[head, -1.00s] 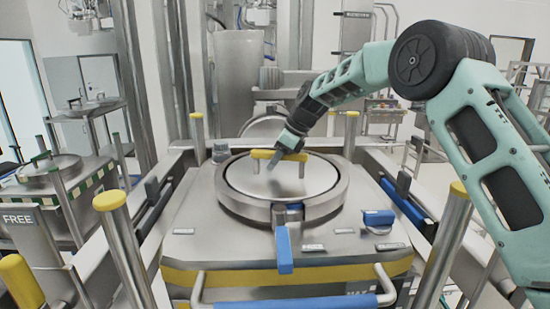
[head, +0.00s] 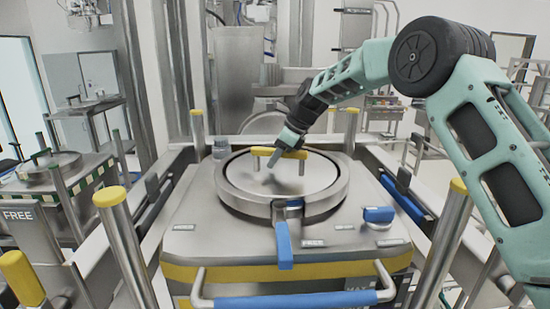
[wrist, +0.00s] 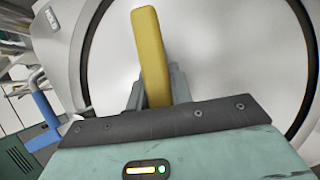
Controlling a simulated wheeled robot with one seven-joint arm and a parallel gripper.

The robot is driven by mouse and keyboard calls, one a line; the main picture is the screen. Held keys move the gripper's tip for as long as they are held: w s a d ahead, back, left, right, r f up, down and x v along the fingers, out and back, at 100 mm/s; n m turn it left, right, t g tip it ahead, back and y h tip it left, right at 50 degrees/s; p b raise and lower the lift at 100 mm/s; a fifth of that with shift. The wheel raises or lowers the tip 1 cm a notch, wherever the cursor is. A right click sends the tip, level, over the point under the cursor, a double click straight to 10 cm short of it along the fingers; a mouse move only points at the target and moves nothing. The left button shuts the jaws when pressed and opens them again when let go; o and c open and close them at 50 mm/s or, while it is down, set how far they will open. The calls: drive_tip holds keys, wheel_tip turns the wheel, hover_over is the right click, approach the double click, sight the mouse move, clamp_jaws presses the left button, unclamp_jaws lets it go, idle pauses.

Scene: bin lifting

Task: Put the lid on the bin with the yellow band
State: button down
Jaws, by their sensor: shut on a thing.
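The bin with the yellow band (head: 235,274) stands in front of me, with a round steel rim on top. The round steel lid (head: 248,187) lies flat within that rim, and a dark gap runs round part of its edge. Whether it is fully seated I cannot tell. Its yellow bar handle (head: 279,153) stands on short posts. My gripper (head: 281,162) is shut on this handle at the lid's middle. In the wrist view the handle (wrist: 152,60) lies between the fingers, and the lid (wrist: 225,60) fills the background. The blue clamp lever (head: 284,244) hangs at the rim's front.
Posts with yellow caps (head: 109,197) and side rails surround the bin. A blue knob (head: 378,215) sits at its right and a blue push handle (head: 295,300) at the front. Another bin (head: 45,172), marked FREE, stands at left with a green-white band.

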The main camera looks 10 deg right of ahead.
drive_tip(key=shift+r, duration=0.15)
drive_tip(key=c, duration=1.2)
unclamp_jaws()
drive_tip(key=shift+o, duration=0.2)
drive_tip(key=shift+f, duration=0.35)
drive_tip(key=b+v, duration=0.5)
drive_tip(key=v, duration=1.2)
drive_tip(key=shift+r, duration=0.4)
drive_tip(key=shift+s, duration=0.1)
